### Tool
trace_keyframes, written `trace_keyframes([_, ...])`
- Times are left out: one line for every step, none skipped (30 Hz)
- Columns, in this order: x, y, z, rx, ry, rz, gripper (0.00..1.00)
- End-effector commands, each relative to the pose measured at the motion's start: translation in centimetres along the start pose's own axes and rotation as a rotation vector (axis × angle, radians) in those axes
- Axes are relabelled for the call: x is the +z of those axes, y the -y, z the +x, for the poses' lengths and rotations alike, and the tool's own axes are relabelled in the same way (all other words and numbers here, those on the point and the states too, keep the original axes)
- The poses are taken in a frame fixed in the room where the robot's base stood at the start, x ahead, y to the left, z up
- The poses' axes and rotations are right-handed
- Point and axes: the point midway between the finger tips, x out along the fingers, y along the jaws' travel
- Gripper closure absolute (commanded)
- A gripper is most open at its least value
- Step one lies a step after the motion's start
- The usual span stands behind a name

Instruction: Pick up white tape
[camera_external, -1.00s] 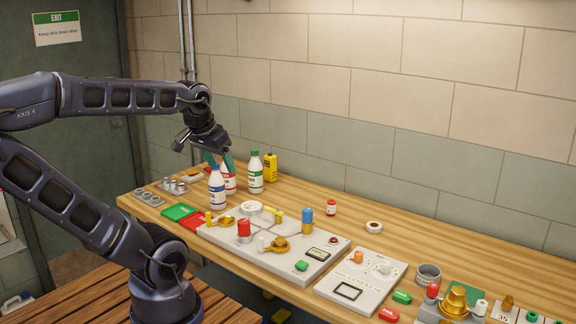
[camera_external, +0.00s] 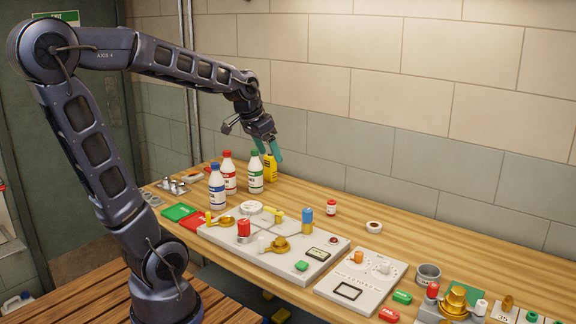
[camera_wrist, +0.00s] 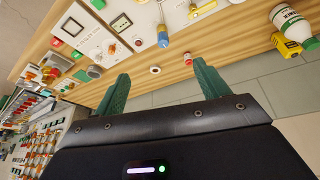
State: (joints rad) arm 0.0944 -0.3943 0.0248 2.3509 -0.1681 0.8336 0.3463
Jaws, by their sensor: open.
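A small white roll with a brown centre, which looks like the white tape (camera_external: 374,231), lies flat on the wooden bench, right of the small red-capped jar. In the wrist view the white tape (camera_wrist: 155,70) shows between and beyond the two green fingertips, near the bench's wall-side edge. My gripper (camera_external: 268,148) is open and empty, raised above the bench near the yellow container, well left of the tape. Its spread fingers (camera_wrist: 163,76) also show in the wrist view. Nothing hides the tape.
White bottles (camera_external: 217,187) with coloured caps and a yellow container (camera_external: 271,168) stand at the left back. The small red-capped jar (camera_external: 331,208) stands left of the tape. Control panels (camera_external: 362,275) with knobs lie in front. The bench around the tape is clear; the wall is behind.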

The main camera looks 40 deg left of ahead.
Motion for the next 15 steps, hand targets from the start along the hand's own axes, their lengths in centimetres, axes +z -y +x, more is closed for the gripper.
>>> trace_keyframes([-1.3, -0.1, 1.0, 0.014, 0.007, 0.024, 0.26])
trace_keyframes([-2.1, -0.1, 1.4, 0.022, 0.006, 0.039, 0.26])
trace_keyframes([-3.1, -0.2, 2.1, 0.031, 0.007, 0.059, 0.26])
trace_keyframes([-3.8, -0.2, 2.7, 0.038, 0.008, 0.073, 0.26])
trace_keyframes([-4.5, -0.3, 3.2, 0.045, 0.008, 0.088, 0.26])
trace_keyframes([-5.5, -0.5, 4.0, 0.054, 0.008, 0.109, 0.26])
trace_keyframes([-6.2, -0.5, 4.5, 0.06, 0.008, 0.122, 0.26])
trace_keyframes([-6.9, -0.6, 5.2, 0.067, 0.008, 0.137, 0.26])
trace_keyframes([-7.8, -0.7, 6.0, 0.076, 0.009, 0.156, 0.26])
trace_keyframes([-8.5, -0.8, 6.6, 0.081, 0.008, 0.17, 0.26])
trace_keyframes([-9.2, -0.9, 7.3, 0.088, 0.008, 0.184, 0.26])
trace_keyframes([-10.0, -1.0, 8.2, 0.095, 0.008, 0.204, 0.26])
trace_keyframes([-10.7, -1.1, 8.8, 0.101, 0.008, 0.217, 0.26])
trace_keyframes([-11.3, -1.2, 9.6, 0.107, 0.008, 0.23, 0.26])
trace_keyframes([-12.1, -1.4, 10.6, 0.113, 0.007, 0.249, 0.26])
